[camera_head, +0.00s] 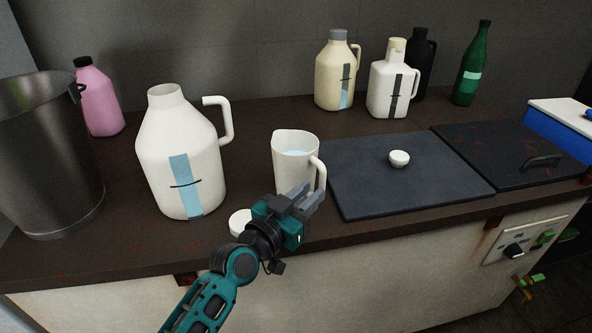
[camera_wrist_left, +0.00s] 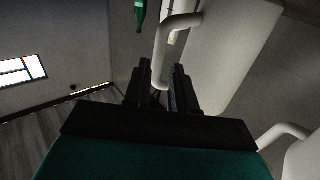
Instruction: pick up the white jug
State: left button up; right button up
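The white jug (camera_head: 290,170) is an open-topped pitcher with pale liquid inside, standing upright on the brown counter. Its handle (camera_head: 321,175) faces right and toward me. My left gripper (camera_head: 308,196) is at the handle's lower part, in front of the jug. In the left wrist view, the handle (camera_wrist_left: 161,62) comes down between the tips of my open left gripper (camera_wrist_left: 162,78), with a gap on at least one side. The jug's pale body (camera_wrist_left: 232,50) fills the area to the right. My right gripper is in neither view.
A large white container (camera_head: 205,150) with a blue strip stands left of the jug, beside a metal bucket (camera_head: 50,150) and pink bottle (camera_head: 98,100). A white lid (camera_head: 240,222) lies near the front edge. A dark slab (camera_head: 400,185) with a white knob (camera_head: 399,158) lies right.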

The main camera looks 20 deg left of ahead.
aim_at(320, 182)
pick_arm(q)
jog(key=x, duration=0.5)
jog(key=shift+r, duration=0.2)
grip_shut()
dwell(1.1)
jog(key=shift+r, duration=0.2)
